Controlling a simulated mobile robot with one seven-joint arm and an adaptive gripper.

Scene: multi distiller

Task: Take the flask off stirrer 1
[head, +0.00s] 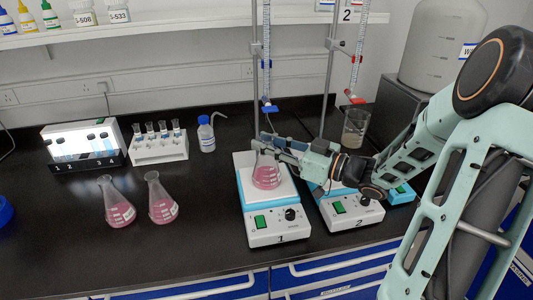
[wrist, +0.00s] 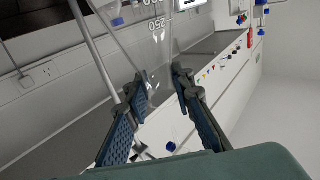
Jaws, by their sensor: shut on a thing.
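A conical flask with pink liquid (head: 266,177) is over the white top plate of stirrer 1 (head: 278,226), upright. I cannot tell whether its base touches the plate. My gripper (head: 270,145) comes in from the right and is shut on the flask's neck. In the wrist view, the clear flask wall with its graduation marks (wrist: 156,32) shows beyond the fingertips, and my gripper (wrist: 163,84) has its fingers on either side of the glass. The flask's neck is partly hidden by the fingers in the head view.
Stirrer 2 (head: 347,212) stands close on the right, under my arm. A burette (head: 266,60) on a stand rises just behind the flask. Two pink flasks (head: 118,210) (head: 163,205), a vial rack (head: 160,148) and a wash bottle (head: 206,135) stand to the left.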

